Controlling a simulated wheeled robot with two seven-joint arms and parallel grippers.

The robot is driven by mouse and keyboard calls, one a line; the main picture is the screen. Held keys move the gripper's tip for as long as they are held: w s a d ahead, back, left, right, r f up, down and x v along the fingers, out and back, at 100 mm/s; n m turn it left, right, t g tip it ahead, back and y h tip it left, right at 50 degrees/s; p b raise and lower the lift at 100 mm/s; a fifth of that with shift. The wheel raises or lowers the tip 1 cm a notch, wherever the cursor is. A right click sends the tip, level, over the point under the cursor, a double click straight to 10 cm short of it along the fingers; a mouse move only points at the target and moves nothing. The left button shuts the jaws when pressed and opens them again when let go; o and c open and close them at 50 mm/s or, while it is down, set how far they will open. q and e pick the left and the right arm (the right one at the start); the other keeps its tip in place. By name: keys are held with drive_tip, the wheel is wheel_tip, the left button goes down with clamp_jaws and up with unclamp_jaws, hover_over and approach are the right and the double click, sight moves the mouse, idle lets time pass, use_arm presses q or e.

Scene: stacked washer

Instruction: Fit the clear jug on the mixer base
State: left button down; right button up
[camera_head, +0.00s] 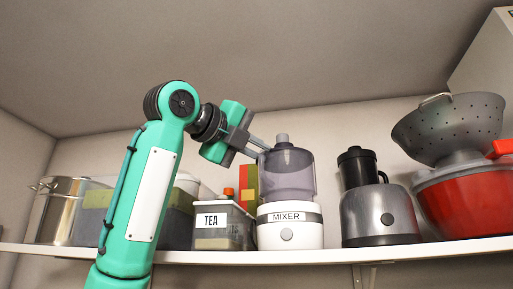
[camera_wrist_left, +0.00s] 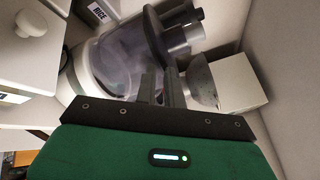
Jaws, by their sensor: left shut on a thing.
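The clear jug (camera_head: 287,176) is a smoky see-through container with a grey lid and a short spout on top. It is upright over the white mixer base (camera_head: 290,235), which is labelled MIXER and stands on the shelf. The jug's bottom looks level with the base's top; I cannot tell whether it is fully seated. My left gripper (camera_head: 262,147) comes in from the upper left and is shut on the jug near its upper left side. The jug (camera_wrist_left: 122,55) also shows in the left wrist view, beyond the fingers (camera_wrist_left: 162,88). My right gripper is not in view.
The shelf (camera_head: 200,257) is crowded. A TEA box (camera_head: 222,231) stands close left of the base, with a steel pot (camera_head: 62,212) farther left. A silver blender (camera_head: 379,212) stands right, then a red bowl (camera_head: 470,205) under a grey colander (camera_head: 450,128). Space above is free.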

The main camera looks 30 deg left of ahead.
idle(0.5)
use_arm(q)
drive_tip(key=shift+f+b, duration=0.3)
drive_tip(key=shift+f, duration=0.45)
drive_tip(key=c, duration=1.4)
unclamp_jaws()
drive_tip(key=shift+s, duration=0.1)
